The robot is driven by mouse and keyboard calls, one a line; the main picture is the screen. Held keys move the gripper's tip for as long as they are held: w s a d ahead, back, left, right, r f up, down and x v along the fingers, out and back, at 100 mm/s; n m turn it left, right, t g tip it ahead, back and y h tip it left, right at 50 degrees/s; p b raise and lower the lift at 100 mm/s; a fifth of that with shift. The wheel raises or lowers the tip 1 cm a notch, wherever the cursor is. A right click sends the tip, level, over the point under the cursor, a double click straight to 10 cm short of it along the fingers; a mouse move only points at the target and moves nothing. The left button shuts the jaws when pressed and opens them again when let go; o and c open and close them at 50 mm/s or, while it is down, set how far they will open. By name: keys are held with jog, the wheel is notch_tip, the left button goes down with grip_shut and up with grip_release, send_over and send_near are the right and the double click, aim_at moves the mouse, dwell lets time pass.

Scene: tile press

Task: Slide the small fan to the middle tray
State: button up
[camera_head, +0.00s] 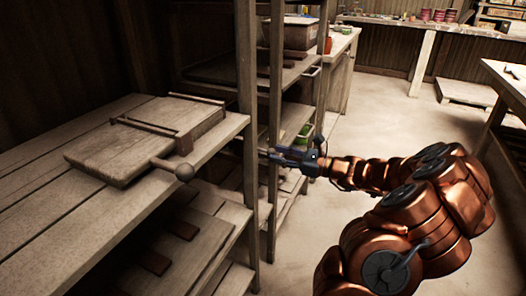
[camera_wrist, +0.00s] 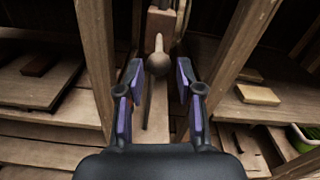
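I cannot make out a small fan or a clearly marked middle tray in either view. My gripper (camera_head: 270,156) is beside the upright posts of the wooden shelving in the head view. In the wrist view my gripper (camera_wrist: 160,72) is open, its two fingers well apart. A round knob on a rod (camera_wrist: 158,64) shows between the fingers, and no finger visibly touches it. I cannot tell whether the two knobs are the same.
Wooden posts (camera_wrist: 96,60) flank the gripper, with another post (camera_wrist: 236,60) to the right. A pale block (camera_wrist: 257,94) lies on a shelf right of them. A green item (camera_wrist: 300,138) sits low right. Open floor (camera_head: 385,120) lies beyond the shelving.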

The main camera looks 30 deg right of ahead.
jog(key=shift+b+x, duration=0.5)
jog(key=shift+x, duration=2.15)
grip_shut()
